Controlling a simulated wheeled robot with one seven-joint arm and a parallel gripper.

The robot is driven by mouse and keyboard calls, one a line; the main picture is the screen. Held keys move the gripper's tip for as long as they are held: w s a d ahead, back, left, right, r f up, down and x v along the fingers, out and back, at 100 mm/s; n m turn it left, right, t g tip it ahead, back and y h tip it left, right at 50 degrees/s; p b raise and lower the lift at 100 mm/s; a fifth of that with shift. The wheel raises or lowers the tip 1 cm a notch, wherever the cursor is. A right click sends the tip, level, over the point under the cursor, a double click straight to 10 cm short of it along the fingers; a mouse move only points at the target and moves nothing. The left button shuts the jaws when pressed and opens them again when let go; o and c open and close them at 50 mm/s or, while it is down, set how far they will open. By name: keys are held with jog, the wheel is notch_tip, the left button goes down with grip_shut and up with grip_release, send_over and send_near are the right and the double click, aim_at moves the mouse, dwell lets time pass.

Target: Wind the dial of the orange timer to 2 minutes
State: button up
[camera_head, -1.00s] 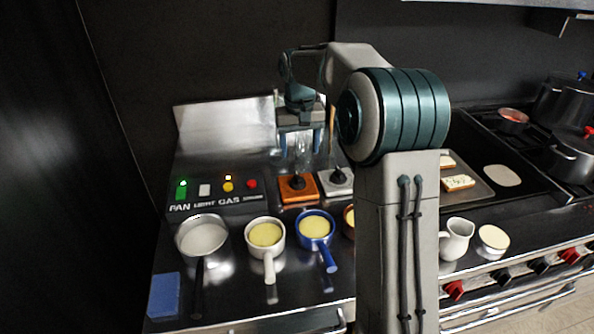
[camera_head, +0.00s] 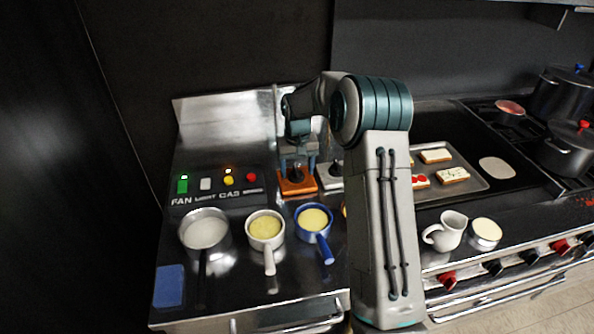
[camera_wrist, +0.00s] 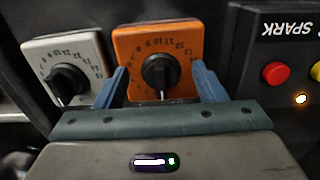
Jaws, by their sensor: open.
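The orange timer (camera_wrist: 124,40) has a round black dial (camera_wrist: 161,71) with numbers printed around it. In the head view the orange timer (camera_head: 290,187) stands at the back of the steel counter, partly covered by my gripper. My gripper (camera_wrist: 162,84) is open, with one blue-grey finger on each side of the dial in the wrist view. No contact between fingers and dial shows. In the head view my gripper (camera_head: 298,170) is just above the orange timer. The dial's exact pointer reading is too small to tell.
A white timer (camera_wrist: 88,48) stands close beside the orange one. On its other side is a black switch panel (camera_head: 215,190) with coloured buttons. Several pans stand in front, including a white-handled pan (camera_head: 267,245) and a blue pan (camera_head: 328,240). A blue cloth (camera_head: 168,288) lies front left.

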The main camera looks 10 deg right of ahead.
jog(key=shift+f, duration=0.95)
jog(key=shift+c, duration=0.3)
jog(key=c, duration=0.9)
jog(key=shift+a+f+m+b, duration=0.1)
jog(key=shift+a+m+b, duration=0.1)
jog(key=shift+m+b, duration=0.75)
jog(key=m, duration=0.1)
jog(key=m+b, duration=0.1)
jog(key=m, duration=0.3)
jog(key=shift+w+a, duration=0.1)
jog(key=shift+a, duration=0.15)
